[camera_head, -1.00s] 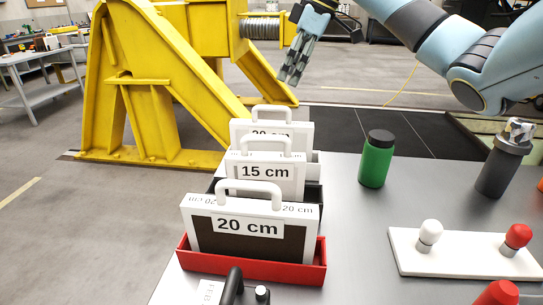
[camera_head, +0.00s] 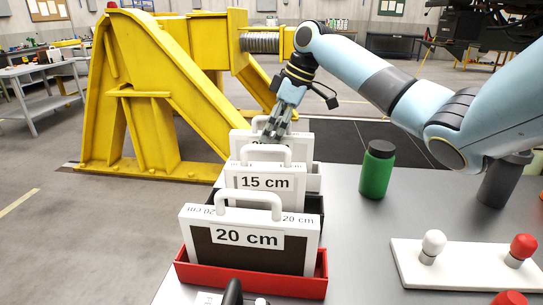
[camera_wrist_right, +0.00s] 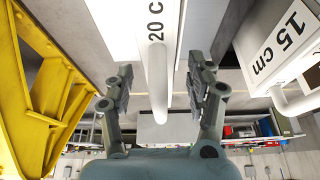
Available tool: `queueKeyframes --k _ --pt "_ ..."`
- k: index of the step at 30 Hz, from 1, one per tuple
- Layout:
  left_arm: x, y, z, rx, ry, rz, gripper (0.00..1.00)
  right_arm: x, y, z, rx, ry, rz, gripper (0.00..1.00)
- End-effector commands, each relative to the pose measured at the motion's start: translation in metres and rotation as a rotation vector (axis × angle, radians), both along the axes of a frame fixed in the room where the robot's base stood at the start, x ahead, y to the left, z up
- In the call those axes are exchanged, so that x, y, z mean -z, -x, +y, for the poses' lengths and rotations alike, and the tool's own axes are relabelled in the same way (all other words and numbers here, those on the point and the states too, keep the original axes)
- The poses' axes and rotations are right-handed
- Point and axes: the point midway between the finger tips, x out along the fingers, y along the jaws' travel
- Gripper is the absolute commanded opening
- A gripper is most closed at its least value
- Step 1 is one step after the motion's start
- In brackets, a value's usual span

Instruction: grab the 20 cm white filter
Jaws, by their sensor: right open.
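A white filter case (camera_head: 240,144) stands rearmost in the row, its label mostly covered in the head view. In the right wrist view the same case (camera_wrist_right: 118,25) reads "20 c" and its white handle (camera_wrist_right: 157,85) points between my fingers. My right gripper (camera_head: 277,125) is open, at the top of this case, with one finger on each side of the handle; I cannot tell whether they touch it. A 15 cm case (camera_head: 240,181) stands in front of it. My left gripper is out of view.
A green bottle (camera_head: 376,174) and a dark grey container (camera_head: 497,182) stand on the grey table (camera_head: 365,230) to the right. A white board (camera_head: 410,270) with a white and a red knob lies in front of them. A big yellow frame (camera_head: 135,90) rises behind left.

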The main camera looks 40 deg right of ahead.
Motion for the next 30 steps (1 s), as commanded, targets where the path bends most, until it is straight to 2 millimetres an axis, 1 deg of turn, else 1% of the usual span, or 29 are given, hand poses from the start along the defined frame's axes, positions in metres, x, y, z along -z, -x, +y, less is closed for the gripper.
queueKeyframes --k 6,19,30 --pt "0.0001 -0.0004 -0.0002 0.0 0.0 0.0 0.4 0.0018 -0.0008 0.0002 0.0 0.002 -0.001 0.56" --pt "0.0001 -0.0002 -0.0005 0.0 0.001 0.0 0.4 0.0014 -0.0009 0.0001 0.0 0.002 -0.001 0.0" --pt "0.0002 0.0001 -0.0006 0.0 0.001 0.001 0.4 0.0008 -0.0011 0.0002 -0.001 0.001 -0.002 0.0"
